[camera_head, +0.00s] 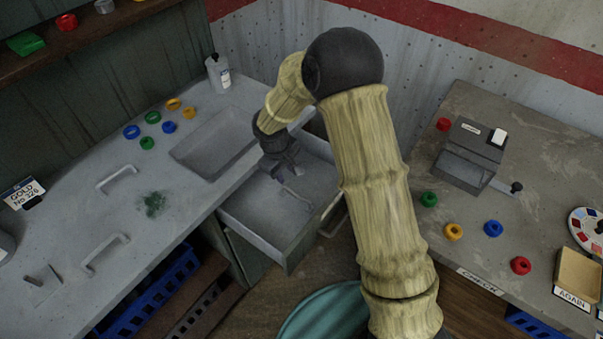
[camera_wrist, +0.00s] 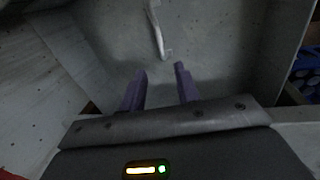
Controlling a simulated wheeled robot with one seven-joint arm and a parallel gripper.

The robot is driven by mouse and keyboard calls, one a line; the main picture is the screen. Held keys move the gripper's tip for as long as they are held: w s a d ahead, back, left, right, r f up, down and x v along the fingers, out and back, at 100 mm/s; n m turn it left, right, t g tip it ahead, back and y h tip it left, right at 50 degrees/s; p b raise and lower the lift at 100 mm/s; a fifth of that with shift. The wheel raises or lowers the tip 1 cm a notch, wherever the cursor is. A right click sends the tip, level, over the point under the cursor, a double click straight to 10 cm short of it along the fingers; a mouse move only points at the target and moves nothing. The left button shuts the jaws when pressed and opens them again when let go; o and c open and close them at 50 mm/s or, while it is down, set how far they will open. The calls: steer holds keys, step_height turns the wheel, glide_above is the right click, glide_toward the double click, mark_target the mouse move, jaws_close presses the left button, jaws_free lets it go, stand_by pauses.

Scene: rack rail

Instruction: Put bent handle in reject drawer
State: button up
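A pale grey handle (camera_wrist: 155,28) lies on the floor of the open drawer (camera_head: 250,239); its shape looks bent in the wrist view. In the head view the handle (camera_head: 296,197) shows only as a thin light line just below my gripper (camera_head: 287,172). In the wrist view my gripper (camera_wrist: 160,76) has its two purple fingers apart with nothing between them, and the handle lies beyond the fingertips. My gripper is over the drawer, in its back part. The drawer is pulled out from the counter.
Two other handles (camera_head: 117,179) (camera_head: 104,254) lie on the left counter (camera_head: 75,220), beside a sink basin (camera_head: 214,143), coloured rings and a bottle (camera_head: 218,73). The right bench (camera_head: 470,225) holds a grey box device (camera_head: 469,157) and more rings. My arm hides part of the floor.

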steer(key=s+d+r+m, duration=0.5)
steer(key=s+d+r, duration=0.1)
steer(key=s+d, duration=0.3)
steer(key=s+d+r+m+t+y, duration=0.1)
steer(key=s+d+r+m, duration=0.3)
steer(key=s+d+r, duration=0.3)
steer(key=shift+s+d+m, duration=0.4)
steer(key=shift+s+d, duration=0.7)
steer(key=shift+s, duration=0.05)
